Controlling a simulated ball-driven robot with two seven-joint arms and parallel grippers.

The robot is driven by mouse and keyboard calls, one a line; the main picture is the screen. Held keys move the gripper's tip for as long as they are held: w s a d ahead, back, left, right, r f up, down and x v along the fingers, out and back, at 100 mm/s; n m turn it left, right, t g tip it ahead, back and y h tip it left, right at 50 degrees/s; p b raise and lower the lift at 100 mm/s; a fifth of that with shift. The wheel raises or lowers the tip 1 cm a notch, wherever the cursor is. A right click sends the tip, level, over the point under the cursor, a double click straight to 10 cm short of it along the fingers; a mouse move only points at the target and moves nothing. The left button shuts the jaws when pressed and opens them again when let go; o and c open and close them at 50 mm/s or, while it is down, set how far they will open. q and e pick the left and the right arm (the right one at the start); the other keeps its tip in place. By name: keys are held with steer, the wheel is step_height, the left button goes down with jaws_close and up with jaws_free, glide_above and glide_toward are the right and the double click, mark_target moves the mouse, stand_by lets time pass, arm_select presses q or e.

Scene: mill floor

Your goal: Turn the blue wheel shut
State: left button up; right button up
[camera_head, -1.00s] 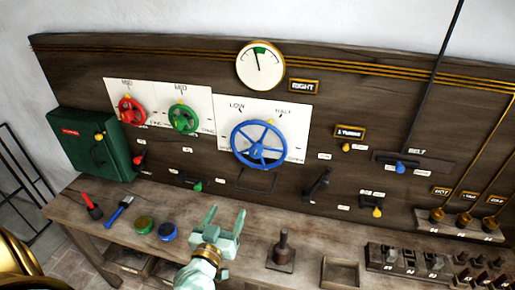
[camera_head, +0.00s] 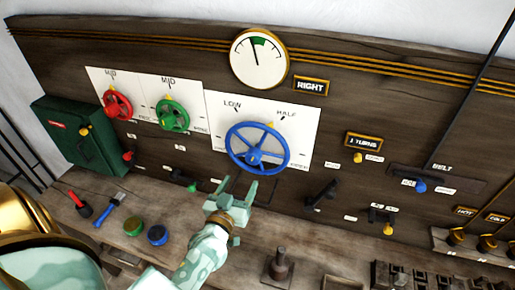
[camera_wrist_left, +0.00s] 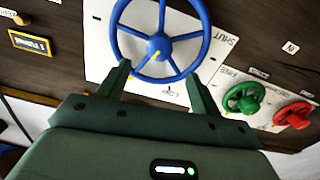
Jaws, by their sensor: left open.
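The blue wheel (camera_head: 254,156) is a spoked handwheel on a white plate (camera_head: 303,126) on the dark board. LOW and HALF are printed above it in the head view. The wheel also fills the top of the left wrist view (camera_wrist_left: 160,46), where SHUT and LOW can be read on the plate. My left gripper (camera_head: 237,184) is open and empty just below the wheel's lower rim. In the left wrist view its two fingers (camera_wrist_left: 158,78) point at the wheel's near rim. I cannot tell whether they touch it. My right gripper is not in view.
A red wheel (camera_head: 117,104) and a green wheel (camera_head: 173,115) sit left of the blue one. A round gauge (camera_head: 259,58) is above. A dark lever (camera_head: 321,194) juts out to the right. The bench holds a brush (camera_head: 110,209), green and blue discs and a dark post (camera_head: 280,264).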

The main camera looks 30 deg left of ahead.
mark_target(251, 161)
arm_select(q)
steer(key=x, duration=0.6)
steer(key=shift+w+r, duration=0.1)
steer(key=shift+r, duration=0.15)
steer(key=x, duration=0.6)
steer(key=shift+w+a+f, duration=0.1)
steer(key=shift+w+f, duration=0.15)
steer(key=shift+w, duration=0.15)
steer(key=shift+w+a, duration=0.15)
steer(key=shift+w, duration=0.5)
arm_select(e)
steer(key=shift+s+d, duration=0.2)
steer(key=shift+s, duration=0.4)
arm_select(q)
steer(key=c, duration=1)
